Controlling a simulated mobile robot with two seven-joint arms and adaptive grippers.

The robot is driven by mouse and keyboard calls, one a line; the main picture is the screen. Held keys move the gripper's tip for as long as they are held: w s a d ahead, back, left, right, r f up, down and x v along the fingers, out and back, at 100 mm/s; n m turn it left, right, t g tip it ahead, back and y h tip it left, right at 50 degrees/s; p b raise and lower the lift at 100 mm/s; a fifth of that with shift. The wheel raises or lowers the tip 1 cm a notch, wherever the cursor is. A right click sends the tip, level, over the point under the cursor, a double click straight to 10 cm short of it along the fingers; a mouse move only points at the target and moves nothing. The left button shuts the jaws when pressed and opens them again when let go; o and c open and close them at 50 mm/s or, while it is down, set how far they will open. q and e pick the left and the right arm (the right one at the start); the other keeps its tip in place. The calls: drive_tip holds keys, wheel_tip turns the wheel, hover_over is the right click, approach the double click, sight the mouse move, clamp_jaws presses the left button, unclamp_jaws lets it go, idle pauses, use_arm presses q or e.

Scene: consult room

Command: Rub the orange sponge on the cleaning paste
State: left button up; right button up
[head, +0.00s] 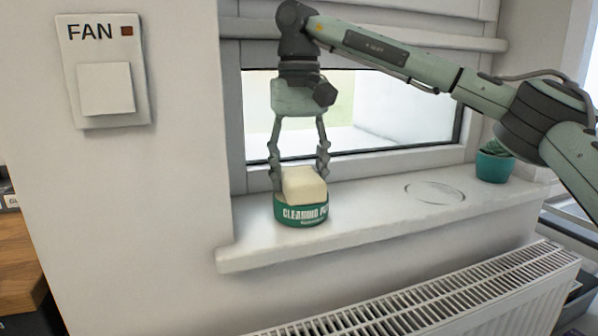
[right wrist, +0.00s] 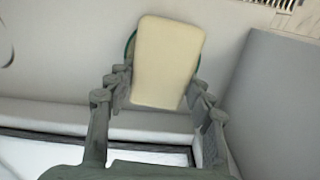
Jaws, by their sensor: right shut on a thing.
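A pale cream sponge block (head: 304,186) sits in or on top of a round green tin labelled cleaning paste (head: 301,213) on the windowsill. It looks cream, not orange. My right gripper (head: 299,176) points down from above, with its fingers on either side of the block and shut on it. In the right wrist view the sponge (right wrist: 167,60) lies between the fingertips and covers most of the tin; only slivers of the green rim (right wrist: 131,47) show. Whether the sponge touches the paste is hidden. My left gripper is not in view.
The white windowsill (head: 370,222) has a faint round mark (head: 434,192) to the right of the tin. A small plant in a teal pot (head: 494,165) stands further right. A radiator (head: 430,300) is below. A fan switch (head: 105,88) is on the left wall.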

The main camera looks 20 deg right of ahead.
sight(299, 172)
idle(0.4)
wheel_tip(299, 172, up, 3)
drive_tip(key=p, duration=0.3)
drive_tip(key=shift+f, duration=0.1)
drive_tip(key=shift+r+p, duration=0.5)
drive_tip(key=shift+r, duration=1.6)
drive_tip(key=shift+f, duration=0.15)
